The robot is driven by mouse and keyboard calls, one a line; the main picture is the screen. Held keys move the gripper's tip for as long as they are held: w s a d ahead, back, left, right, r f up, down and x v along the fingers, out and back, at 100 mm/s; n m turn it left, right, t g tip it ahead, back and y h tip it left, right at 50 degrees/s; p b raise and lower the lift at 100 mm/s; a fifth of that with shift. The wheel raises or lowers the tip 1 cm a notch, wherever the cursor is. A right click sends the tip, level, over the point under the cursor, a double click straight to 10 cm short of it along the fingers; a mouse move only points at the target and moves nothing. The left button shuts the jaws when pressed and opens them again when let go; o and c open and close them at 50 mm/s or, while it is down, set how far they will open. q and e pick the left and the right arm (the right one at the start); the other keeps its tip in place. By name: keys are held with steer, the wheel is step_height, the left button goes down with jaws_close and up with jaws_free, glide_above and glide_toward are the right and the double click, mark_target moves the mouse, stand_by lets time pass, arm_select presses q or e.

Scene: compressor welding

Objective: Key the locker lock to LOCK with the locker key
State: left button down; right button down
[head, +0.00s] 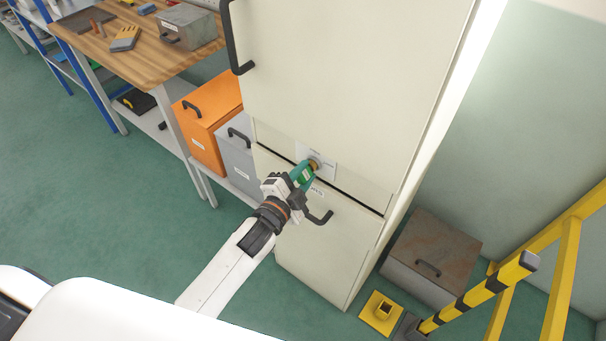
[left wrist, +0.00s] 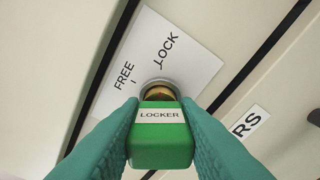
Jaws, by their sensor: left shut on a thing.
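The locker (head: 345,60) is a tall cream cabinet in the middle of the head view. A white lock plate (head: 326,158) sits on its front; in the left wrist view the plate (left wrist: 195,50) reads FREE and LOCK. The green locker key (left wrist: 160,140), labelled LOCKER, is at the round lock (left wrist: 160,88), with a brass part showing between them. My left gripper (head: 302,174) is shut on the key's green head; its teal fingers flank it in the left wrist view (left wrist: 160,145). The key's tip is hidden. My right gripper is not in view.
A black handle (head: 320,217) juts from the lower door just below my left gripper. Orange (head: 208,120) and grey (head: 238,150) boxes stand left of the locker. A yellow-black barrier (head: 480,295) and a brown-topped box (head: 430,255) stand to the right.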

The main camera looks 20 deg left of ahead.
arm_select(q)
steer(key=c, duration=1)
jaws_free()
steer(key=shift+b+v, duration=1.05)
steer(key=shift+v, duration=4.95)
